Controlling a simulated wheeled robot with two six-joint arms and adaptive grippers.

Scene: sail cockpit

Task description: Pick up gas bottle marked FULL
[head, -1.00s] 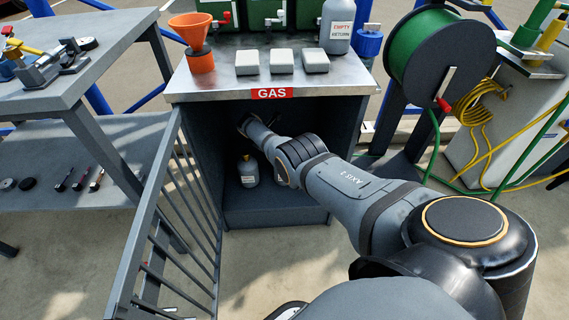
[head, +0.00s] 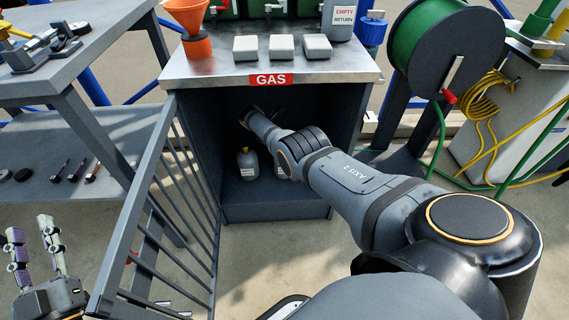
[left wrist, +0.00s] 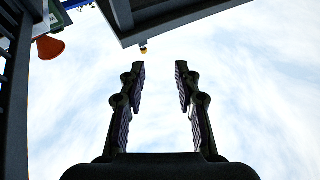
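A grey gas bottle (head: 247,164) with a pale label stands upright on the floor of the open cabinet (head: 275,213) under the GAS sign (head: 271,80). A second bottle (head: 281,172) stands to its right, mostly hidden behind my right arm. I cannot read either label. My left gripper (head: 37,250) is at the lower left, outside the barred door, with fingers apart and empty. The left wrist view also shows it open (left wrist: 160,85), with sky between the fingers.
The barred door (head: 150,220) stands open at the cabinet's left. On the cabinet top are an orange funnel (head: 187,14), three grey blocks and a bottle marked EMPTY RETURN (head: 341,20). A grey workbench (head: 100,35) is at left, a green hose reel (head: 430,55) at right.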

